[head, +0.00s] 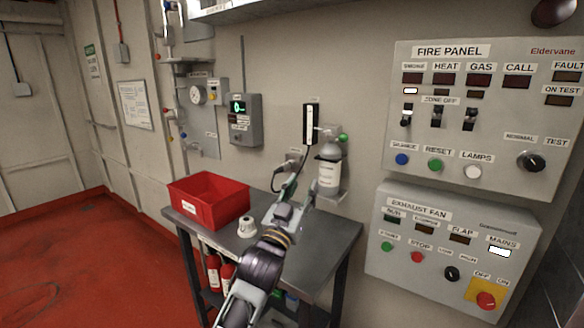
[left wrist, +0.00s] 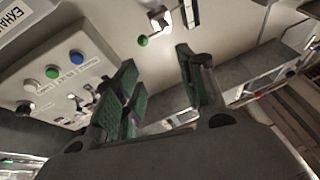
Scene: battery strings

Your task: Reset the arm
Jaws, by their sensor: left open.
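My left arm reaches up from the bottom of the head view over the grey table (head: 305,262). My left gripper (head: 289,188) is above the table's back part, near the wall. In the left wrist view, its green-padded fingers (left wrist: 162,88) stand apart with nothing seen between them. In the head view, the fingers overlap a small wall fitting with a dark cable, and I cannot tell whether they touch it. My right gripper is not in view.
A red bin (head: 208,200) and a small white object (head: 246,227) are on the table. A clear cylinder device (head: 328,167) stands right of my gripper. The fire panel (head: 470,120) and exhaust fan panel (head: 450,245) are on the right wall. Open red floor lies left.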

